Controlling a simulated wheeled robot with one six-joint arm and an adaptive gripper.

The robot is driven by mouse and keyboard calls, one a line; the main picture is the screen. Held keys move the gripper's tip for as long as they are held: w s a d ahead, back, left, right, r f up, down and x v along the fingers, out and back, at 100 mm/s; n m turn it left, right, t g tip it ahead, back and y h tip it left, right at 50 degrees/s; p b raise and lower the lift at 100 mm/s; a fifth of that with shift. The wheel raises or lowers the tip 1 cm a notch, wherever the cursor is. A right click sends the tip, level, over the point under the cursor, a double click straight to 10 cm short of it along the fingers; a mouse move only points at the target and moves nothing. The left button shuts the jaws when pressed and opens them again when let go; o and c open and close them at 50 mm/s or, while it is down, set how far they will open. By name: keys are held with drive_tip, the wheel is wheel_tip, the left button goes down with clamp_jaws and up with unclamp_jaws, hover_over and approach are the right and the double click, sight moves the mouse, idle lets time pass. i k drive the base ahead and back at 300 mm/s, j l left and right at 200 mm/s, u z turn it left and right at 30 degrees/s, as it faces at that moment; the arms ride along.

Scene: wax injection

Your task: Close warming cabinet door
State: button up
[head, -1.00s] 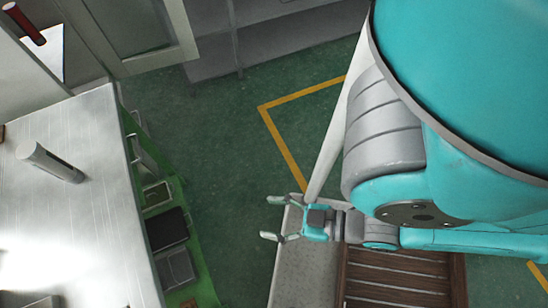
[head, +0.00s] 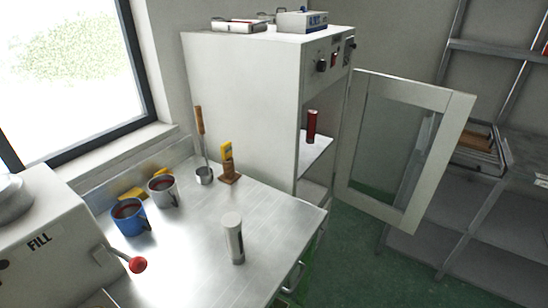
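The warming cabinet (head: 243,100) is a tall white box behind the metal bench, with knobs on its upper front. Its door (head: 437,165), a pale frame around a glass pane, stands wide open, swung out to the right. Inside the cabinet a dark red cylinder (head: 312,126) stands on a white shelf (head: 313,152). My gripper is not in view in the head view now, so its place relative to the door is hidden.
The metal bench (head: 190,255) holds a grey cylinder (head: 233,238), a blue mug (head: 130,217), a grey mug (head: 163,190) and a ladle (head: 203,150). A metal shelf rack (head: 425,255) stands right, behind the door. Green floor (head: 345,260) shows in front of the door.

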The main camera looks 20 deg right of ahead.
sight(457, 106)
drive_tip(key=i+l, duration=0.15)
drive_tip(key=l, duration=0.2)
drive_tip(key=i+l, duration=0.15)
drive_tip(key=l, duration=0.15)
drive_tip(key=i+l+u, duration=0.1)
drive_tip(key=l, duration=0.25)
drive_tip(key=i+l, duration=0.15)
drive_tip(key=l, duration=0.2)
drive_tip(key=i+l, duration=0.1)
drive_tip(key=l, duration=0.25)
drive_tip(key=z, duration=0.45)
drive_tip(key=i+z, duration=0.15)
drive_tip(key=z, duration=0.35)
drive_tip(key=j+z, duration=0.1)
drive_tip(key=z, duration=0.35)
drive_tip(key=i+z, duration=0.1)
drive_tip(key=z, duration=0.4)
drive_tip(key=k+j, duration=0.05)
